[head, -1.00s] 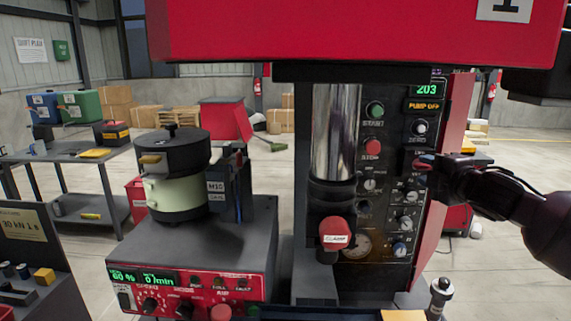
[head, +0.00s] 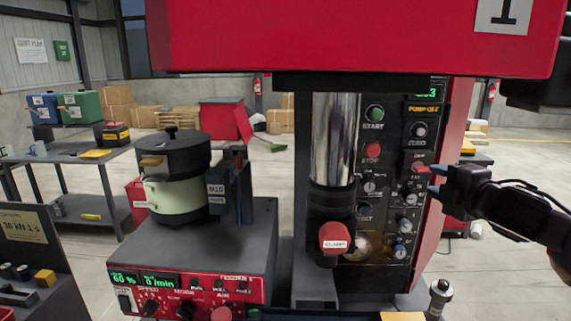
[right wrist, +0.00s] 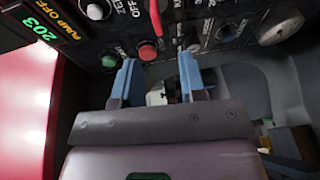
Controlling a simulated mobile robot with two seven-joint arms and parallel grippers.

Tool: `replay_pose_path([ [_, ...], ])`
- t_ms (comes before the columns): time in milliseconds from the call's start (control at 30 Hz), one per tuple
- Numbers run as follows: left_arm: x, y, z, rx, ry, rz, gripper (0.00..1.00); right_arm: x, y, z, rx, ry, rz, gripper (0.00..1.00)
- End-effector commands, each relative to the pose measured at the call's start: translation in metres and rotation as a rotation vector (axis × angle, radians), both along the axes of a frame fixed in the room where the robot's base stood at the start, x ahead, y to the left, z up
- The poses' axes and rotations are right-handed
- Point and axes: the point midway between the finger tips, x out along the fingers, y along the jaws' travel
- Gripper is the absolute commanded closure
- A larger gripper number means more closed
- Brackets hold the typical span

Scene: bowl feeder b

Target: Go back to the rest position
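My right gripper (head: 436,181) is just right of the machine's black control panel (head: 388,238) in the head view. Its two blue fingertips point left at the panel. In the right wrist view the blue fingers (right wrist: 158,78) stand apart with nothing held between them. A red switch (head: 418,168) on the panel is close to the fingertips, with a visible gap. My left gripper is in neither view.
A small post (head: 439,295) is below my right arm. Open floor lies behind.

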Motion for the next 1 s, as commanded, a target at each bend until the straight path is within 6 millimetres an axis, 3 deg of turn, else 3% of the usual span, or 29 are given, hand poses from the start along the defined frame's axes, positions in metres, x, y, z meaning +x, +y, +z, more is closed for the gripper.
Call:
replay_pose_path([
  [67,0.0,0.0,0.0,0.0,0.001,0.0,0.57,0.0,0.0,0.0,0.0,0.0,0.0,0.62],
  [167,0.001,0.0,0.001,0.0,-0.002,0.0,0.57,-0.004,0.004,-0.016,0.028,0.031,-0.007,0.62],
  [367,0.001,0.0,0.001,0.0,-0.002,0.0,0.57,-0.032,0.022,-0.093,0.188,0.185,-0.078,0.62],
  [500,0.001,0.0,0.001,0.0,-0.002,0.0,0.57,-0.065,0.032,-0.151,0.33,0.319,-0.166,0.62],
  [700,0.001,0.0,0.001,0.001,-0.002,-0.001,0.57,-0.123,0.04,-0.22,0.533,0.503,-0.334,0.62],
  [1000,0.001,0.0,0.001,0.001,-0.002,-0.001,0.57,-0.227,0.041,-0.296,0.827,0.755,-0.676,0.62],
])
